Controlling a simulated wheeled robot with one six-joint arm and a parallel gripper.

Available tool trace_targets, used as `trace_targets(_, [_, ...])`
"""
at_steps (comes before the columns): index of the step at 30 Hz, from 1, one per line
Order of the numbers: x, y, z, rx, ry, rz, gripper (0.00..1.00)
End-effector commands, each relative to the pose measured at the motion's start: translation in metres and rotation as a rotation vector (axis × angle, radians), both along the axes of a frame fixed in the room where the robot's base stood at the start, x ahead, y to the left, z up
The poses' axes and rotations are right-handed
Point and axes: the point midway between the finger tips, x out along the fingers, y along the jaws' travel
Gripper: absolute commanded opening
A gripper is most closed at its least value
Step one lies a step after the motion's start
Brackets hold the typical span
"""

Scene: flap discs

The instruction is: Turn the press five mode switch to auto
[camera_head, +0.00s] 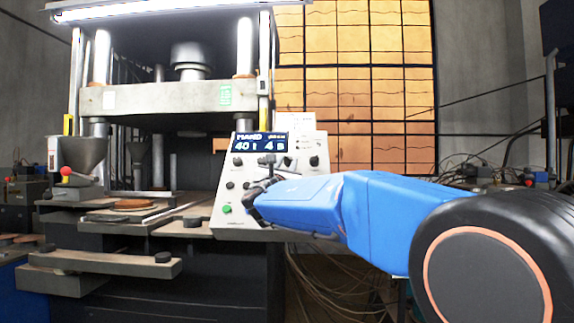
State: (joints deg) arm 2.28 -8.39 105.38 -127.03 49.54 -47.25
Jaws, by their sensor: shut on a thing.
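The press's sloped pale control panel (240,177) stands left of centre, with several dark knobs, a green button (227,209) and a blue display (260,142). My gripper (262,183) comes in from the right at the panel's middle and is shut on a switch there, which I take for the mode switch. The jaws and blue wrist hide this switch, its pointer and its labels. Two dark knobs, a left one (237,161) and a right one (314,161), show clear of the jaws.
The press (160,98) has a thick crosshead over a table with a reddish-brown disc (134,204). Cables hang below my arm. An orange-tan gridded screen (370,90) is behind.

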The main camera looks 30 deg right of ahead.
Motion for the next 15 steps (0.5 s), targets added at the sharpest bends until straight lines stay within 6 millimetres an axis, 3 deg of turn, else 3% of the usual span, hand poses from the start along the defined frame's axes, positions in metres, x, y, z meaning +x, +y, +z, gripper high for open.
trace_targets(15, [0.0056, 0.0057, 0.0004, 0.145, -0.097, -0.141, 0.04])
